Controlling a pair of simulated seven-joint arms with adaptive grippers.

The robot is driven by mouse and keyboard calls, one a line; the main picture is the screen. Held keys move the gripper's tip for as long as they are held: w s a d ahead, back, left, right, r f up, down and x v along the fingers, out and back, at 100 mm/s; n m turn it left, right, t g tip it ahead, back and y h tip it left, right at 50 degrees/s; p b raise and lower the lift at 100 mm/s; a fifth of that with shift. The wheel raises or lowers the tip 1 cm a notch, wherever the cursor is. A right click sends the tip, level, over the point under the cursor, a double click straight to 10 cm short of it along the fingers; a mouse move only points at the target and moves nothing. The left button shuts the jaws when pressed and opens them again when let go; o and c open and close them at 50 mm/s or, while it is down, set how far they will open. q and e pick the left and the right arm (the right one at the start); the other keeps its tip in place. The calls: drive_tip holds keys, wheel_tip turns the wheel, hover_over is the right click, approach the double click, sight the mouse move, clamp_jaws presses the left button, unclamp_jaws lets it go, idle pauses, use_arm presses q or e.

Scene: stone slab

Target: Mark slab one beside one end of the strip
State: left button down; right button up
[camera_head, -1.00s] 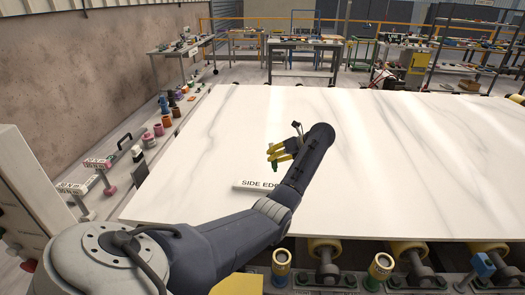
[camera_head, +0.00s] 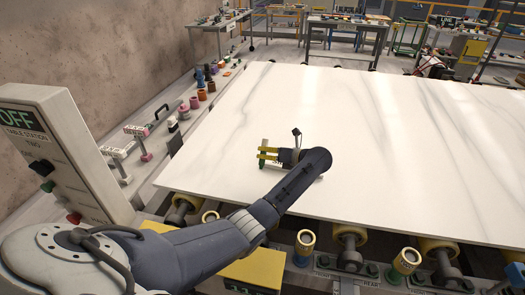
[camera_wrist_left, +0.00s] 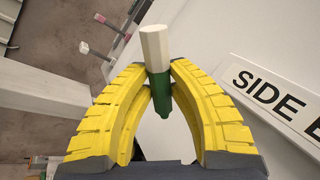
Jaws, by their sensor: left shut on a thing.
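The white, grey-veined slab (camera_head: 400,150) lies flat in the head view. My left gripper (camera_head: 266,154), with yellow fingers, is over the slab's near-left part. It is shut on a green marker with a whitish end (camera_wrist_left: 154,48), gripped between both fingers in the left wrist view. Whether the marker touches the slab I cannot tell. The white strip (camera_wrist_left: 275,95), with black letters reading "SIDE E", shows beside the gripper at the right of the wrist view, its far end cut off. In the head view my arm hides most of the strip. My right gripper is out of view.
A control box marked OFF (camera_head: 60,150) stands at the left. A ledge with several small coloured items (camera_head: 195,100) runs along the slab's left edge. Rollers (camera_head: 350,240) line the near edge. The slab's middle and right are clear.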

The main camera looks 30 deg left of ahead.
use_arm(q)
drive_tip(key=shift+f, duration=2.35)
drive_tip(key=shift+f, duration=0.7)
idle(0.5)
drive_tip(key=shift+w+a, duration=0.25)
drive_tip(key=shift+w, duration=0.45)
drive_tip(key=shift+w+a, duration=0.25)
drive_tip(key=shift+w, duration=0.45)
idle(3.0)
